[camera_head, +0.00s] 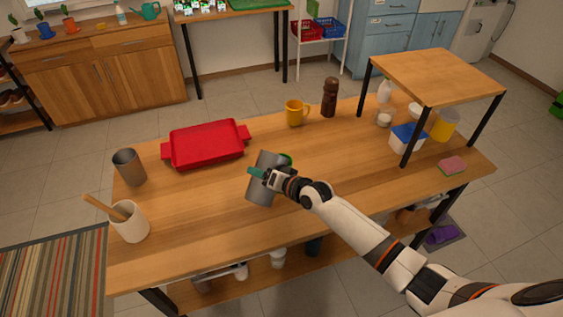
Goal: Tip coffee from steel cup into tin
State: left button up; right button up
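My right gripper (272,168), with teal-green fingertips, is at the middle of the table, around a grey metal cylinder (262,192) that looks like the steel cup. The cylinder looks tilted, and the gripper hides part of it. I cannot see its contents or whether it touches the table. A second grey metal container (130,168), which looks like the tin, stands upright and open-topped near the table's left edge, well apart from the gripper. No coffee can be made out. My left gripper is not in view.
A red tray (206,145) lies between the two metal containers, toward the back. A white crock (129,222) with a wooden utensil stands front left. A yellow mug (296,113) and brown bottle (330,97) stand behind. A raised shelf (435,75) covers the right end. The front middle is clear.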

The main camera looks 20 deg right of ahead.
jog(key=shift+s, duration=0.15)
jog(key=shift+r+m, duration=0.3)
jog(key=shift+g, duration=0.3)
jog(key=shift+r+m+y, duration=0.2)
jog(key=shift+m+y, duration=0.1)
jog(key=shift+r, duration=0.1)
jog(key=shift+r+m+g, duration=0.2)
jog(key=shift+m+g, duration=0.1)
jog(key=shift+w+r, duration=0.1)
jog(key=shift+w, duration=0.1)
jog(key=shift+s+r+m+y, duration=0.15)
jog(key=shift+r+m+y, duration=0.05)
jog(key=shift+m+y, duration=0.1)
jog(key=shift+w+d+g, duration=0.15)
jog(key=shift+w+g, duration=0.05)
jog(key=shift+g, duration=0.1)
